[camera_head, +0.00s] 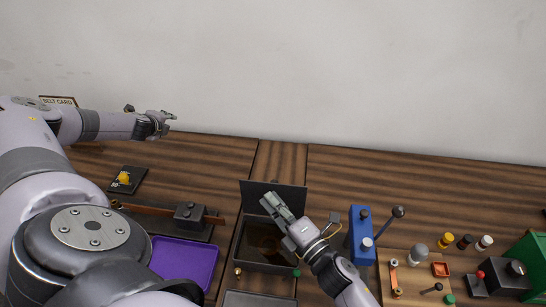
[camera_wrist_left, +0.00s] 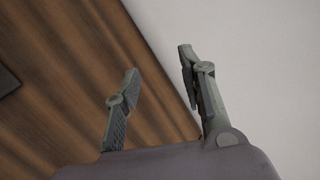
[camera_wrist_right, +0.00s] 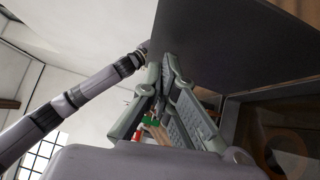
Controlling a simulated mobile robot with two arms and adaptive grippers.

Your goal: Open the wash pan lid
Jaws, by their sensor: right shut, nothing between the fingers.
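The wash pan (camera_head: 240,262) is a dark open box on the table, with brownish contents inside. Its dark lid (camera_head: 292,190) stands raised along the pan's far side. The lid also shows as a dark panel in the right wrist view (camera_wrist_right: 235,45), with part of the pan (camera_wrist_right: 228,122) below it. My right gripper (camera_head: 268,199) is over the pan, in front of the lid, shut and empty. Its fingertips are close to the lid; I cannot tell if they touch it. My left gripper (camera_head: 172,116) is open and empty, far to the left near the table's back edge.
A purple tray (camera_head: 185,262) lies left of the pan. A dark block on a wooden bar (camera_head: 190,213) sits behind the tray. A blue lever block (camera_head: 360,235) stands close on the right. Several small parts and a black box (camera_head: 508,278) are further right.

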